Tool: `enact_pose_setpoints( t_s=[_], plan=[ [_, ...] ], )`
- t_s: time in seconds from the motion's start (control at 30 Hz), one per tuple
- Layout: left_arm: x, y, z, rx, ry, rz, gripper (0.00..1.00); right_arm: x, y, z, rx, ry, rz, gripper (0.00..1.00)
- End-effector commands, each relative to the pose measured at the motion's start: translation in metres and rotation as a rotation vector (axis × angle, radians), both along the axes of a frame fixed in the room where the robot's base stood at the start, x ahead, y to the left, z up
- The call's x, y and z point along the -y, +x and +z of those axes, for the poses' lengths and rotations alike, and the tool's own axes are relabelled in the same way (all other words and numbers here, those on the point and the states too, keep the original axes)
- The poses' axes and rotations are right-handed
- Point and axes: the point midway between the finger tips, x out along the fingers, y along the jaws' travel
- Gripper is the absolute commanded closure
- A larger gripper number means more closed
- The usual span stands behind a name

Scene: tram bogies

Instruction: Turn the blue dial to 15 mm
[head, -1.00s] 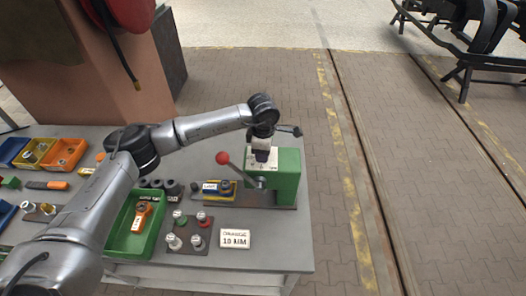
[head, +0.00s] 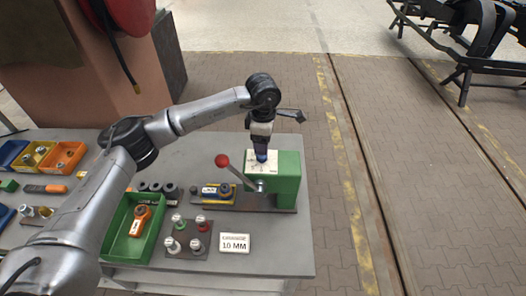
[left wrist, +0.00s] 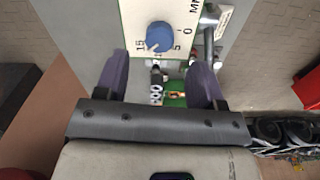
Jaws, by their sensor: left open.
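The blue dial (left wrist: 160,37) sits on a white scale plate (left wrist: 132,18) marked 0, 5 and 15 with MM, in the left wrist view. A pale mark on the dial points down-left, towards the 15 side; its exact reading is too small to tell. My left gripper (left wrist: 158,62) is open, its purple fingers apart on either side of the dial's line and short of it in the picture. In the head view my left gripper (head: 261,147) is above the green block (head: 287,180), with blue just under its fingertips. My right gripper is not in view.
A red-knobbed lever (head: 223,161) stands beside the green block. A 10 MM sign (head: 235,243), a plate of small knobs (head: 190,240) and a green tray (head: 118,243) lie nearby. The bench's right front corner is clear.

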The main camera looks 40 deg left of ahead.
Motion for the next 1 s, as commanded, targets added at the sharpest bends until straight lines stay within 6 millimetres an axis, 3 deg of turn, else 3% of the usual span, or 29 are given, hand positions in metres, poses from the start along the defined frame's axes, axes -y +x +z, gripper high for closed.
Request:
enact_pose_setpoints(
  t_s=[0.2,0.4,1.0],
  plan=[
    [0.000,0.000,0.040,0.003,-0.001,0.000,0.37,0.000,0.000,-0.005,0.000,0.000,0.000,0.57],
    [0.000,0.000,0.063,0.001,0.001,0.000,0.37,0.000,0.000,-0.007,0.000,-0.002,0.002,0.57],
    [0.000,0.000,0.074,0.000,0.000,0.000,0.37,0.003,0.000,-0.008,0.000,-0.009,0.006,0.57]
  ],
)
